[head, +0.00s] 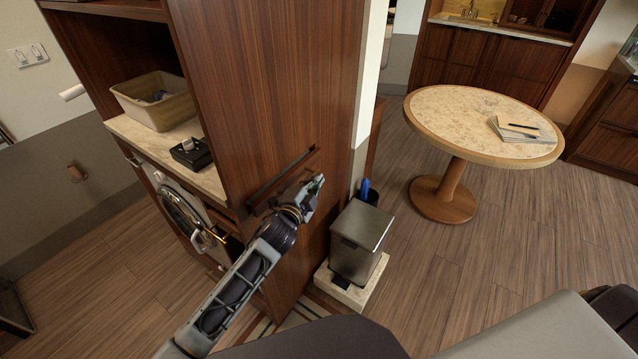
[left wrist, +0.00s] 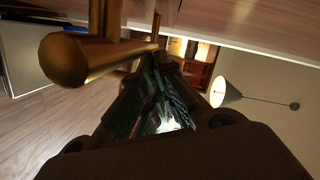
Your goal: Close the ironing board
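No opened-out ironing board surface can be made out for certain. A tall wooden cabinet side (head: 262,70) stands at centre left, with a dark horizontal bar or slot (head: 283,174) on it. My left gripper (head: 312,188) is at this wooden face, just right of and below the bar. In the left wrist view a thick brass bar (left wrist: 75,58) is very close to the camera, running toward my left fingers (left wrist: 157,62). The fingers look close together there; whether they grip the bar is unclear. My right gripper is not in view.
A metal pedal bin (head: 361,243) stands on the floor right of the cabinet. A round table (head: 440,105) with papers is farther right. A washing machine (head: 183,212) sits under a counter with a basket (head: 157,103). Wooden floor (head: 500,235) is clear around the table.

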